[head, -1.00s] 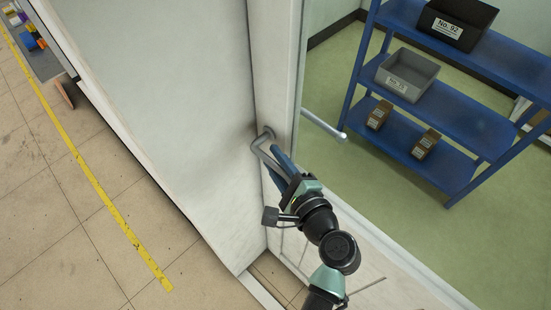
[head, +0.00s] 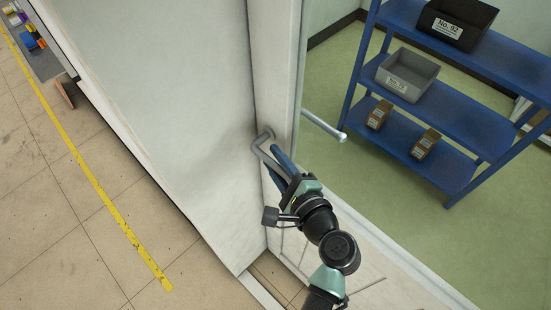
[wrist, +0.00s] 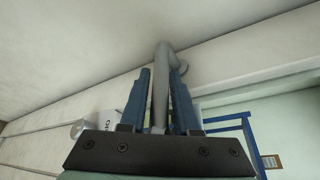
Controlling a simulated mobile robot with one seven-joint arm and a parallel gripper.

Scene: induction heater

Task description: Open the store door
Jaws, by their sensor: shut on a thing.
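The store door (head: 274,65) shows as a pale upright frame beside a large white panel (head: 170,90). A grey bent handle (head: 264,137) stands out from it and also shows in the wrist view (wrist: 161,75). My gripper (head: 275,160) has its blue fingers on either side of the handle bar and is shut on it. In the wrist view, the bar runs between the fingers of my gripper (wrist: 160,95) and bends at its top toward the pale surface. Whether the door stands ajar I cannot tell.
A second rod (head: 322,124) juts out to the right of the frame. Beyond it, a blue shelf rack (head: 470,125) holds bins and small boxes on a green floor. Tiled floor (head: 50,220) with a yellow line (head: 95,190) lies at the left.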

